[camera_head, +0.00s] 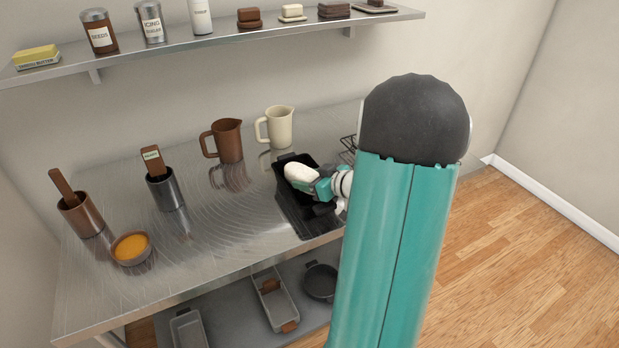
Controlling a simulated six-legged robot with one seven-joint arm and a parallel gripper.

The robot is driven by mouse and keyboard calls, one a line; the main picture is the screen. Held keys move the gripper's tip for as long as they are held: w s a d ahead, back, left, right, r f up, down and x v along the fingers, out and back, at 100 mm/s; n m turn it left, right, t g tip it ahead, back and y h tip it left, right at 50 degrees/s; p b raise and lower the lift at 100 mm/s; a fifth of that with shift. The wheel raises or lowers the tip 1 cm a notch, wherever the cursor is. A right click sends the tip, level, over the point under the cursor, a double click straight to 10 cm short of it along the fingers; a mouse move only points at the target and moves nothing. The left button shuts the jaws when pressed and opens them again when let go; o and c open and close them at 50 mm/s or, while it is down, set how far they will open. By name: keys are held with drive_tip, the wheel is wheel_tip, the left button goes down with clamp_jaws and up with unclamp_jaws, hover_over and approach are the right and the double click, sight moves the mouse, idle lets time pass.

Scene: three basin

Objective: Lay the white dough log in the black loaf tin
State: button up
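The white dough log (299,173) is at the tip of my gripper (319,185), which appears closed on its right end. The log is over the black loaf tin (283,186) on the steel table. Whether it touches the tin's floor or hangs above it, I cannot tell. My teal arm covers the area right of the tin, and the gripper hides part of the tin's inside.
A brown jug (228,141) and a cream jug (279,127) stand behind the tin. A bowl of orange contents (131,248) and two utensil holders are at the left. A wire rack (348,145) is partly hidden at the right. The table's middle is clear.

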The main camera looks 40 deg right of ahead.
drive_tip(key=o, duration=0.3)
drive_tip(key=shift+r, duration=0.1)
drive_tip(key=shift+r, duration=0.2)
drive_tip(key=r+v, duration=0.1)
drive_tip(key=v, duration=1.1)
drive_tip(key=w+a+r+m+g+h, duration=0.1)
drive_tip(key=w+a+r+m+h, duration=0.1)
drive_tip(key=w+a+r+h, duration=0.75)
drive_tip(key=s+a+g+y, duration=0.2)
drive_tip(key=s+a, duration=0.3)
drive_tip(key=a, duration=0.3)
drive_tip(key=s+a+f+g+y, duration=0.1)
drive_tip(key=s+a+g+y, duration=0.1)
drive_tip(key=s+a, duration=0.3)
drive_tip(key=s+a+f+g+y, duration=0.1)
drive_tip(key=s+a+y, duration=0.3)
drive_tip(key=a, duration=0.8)
drive_tip(key=shift+s+n+g, duration=0.4)
drive_tip(key=shift+s+g, duration=0.05)
drive_tip(key=shift+g, duration=0.45)
